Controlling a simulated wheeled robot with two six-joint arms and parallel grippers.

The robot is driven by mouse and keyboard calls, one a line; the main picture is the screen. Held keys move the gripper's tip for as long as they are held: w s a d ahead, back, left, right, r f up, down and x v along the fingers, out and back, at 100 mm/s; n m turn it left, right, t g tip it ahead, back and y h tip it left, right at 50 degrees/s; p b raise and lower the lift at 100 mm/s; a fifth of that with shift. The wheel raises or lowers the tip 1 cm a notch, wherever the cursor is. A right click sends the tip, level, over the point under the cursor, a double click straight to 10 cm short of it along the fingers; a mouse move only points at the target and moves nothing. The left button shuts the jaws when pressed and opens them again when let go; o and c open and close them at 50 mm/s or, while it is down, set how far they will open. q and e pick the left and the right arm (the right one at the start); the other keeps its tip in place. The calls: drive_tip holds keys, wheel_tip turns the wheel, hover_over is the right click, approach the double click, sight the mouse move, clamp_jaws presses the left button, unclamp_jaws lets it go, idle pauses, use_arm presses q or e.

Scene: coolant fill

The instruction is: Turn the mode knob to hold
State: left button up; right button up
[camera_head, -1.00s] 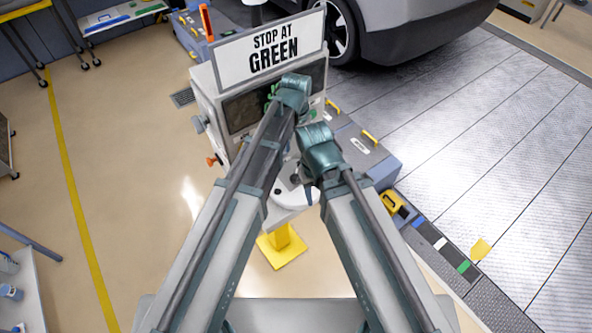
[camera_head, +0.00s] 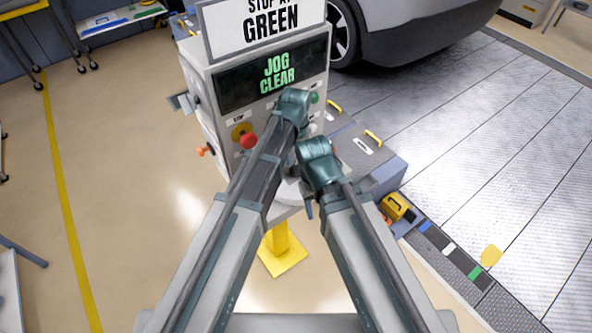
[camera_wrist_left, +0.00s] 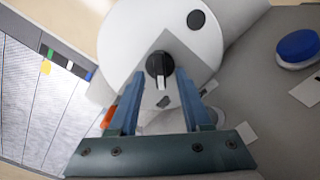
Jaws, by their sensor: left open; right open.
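The mode knob (camera_wrist_left: 158,64) is black with a white pointer mark and sits on a pale round plate (camera_wrist_left: 125,35) in the left wrist view. The pointer faces down the picture, toward my gripper. My left gripper (camera_wrist_left: 159,78) is open, its two blue fingers at either side of the knob's lower part. I cannot tell whether they touch it. In the head view my left wrist hides the knob and the left fingers. My right gripper (camera_head: 309,209) is mostly hidden beneath its wrist, below and right of the left one; only a dark finger shows.
The console's display (camera_head: 270,75) reads "JOG CLEAR" under a sign (camera_head: 262,25). A red button (camera_head: 248,141) and a green button (camera_head: 315,98) are on its face. A blue button (camera_wrist_left: 297,46) lies right of the knob. A blue-grey cabinet (camera_head: 365,150) stands close right.

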use_arm(q)
drive_tip(key=shift+f+b, duration=0.35)
drive_tip(key=shift+f, duration=0.45)
drive_tip(key=shift+r, duration=0.1)
clamp_jaws()
idle(0.8)
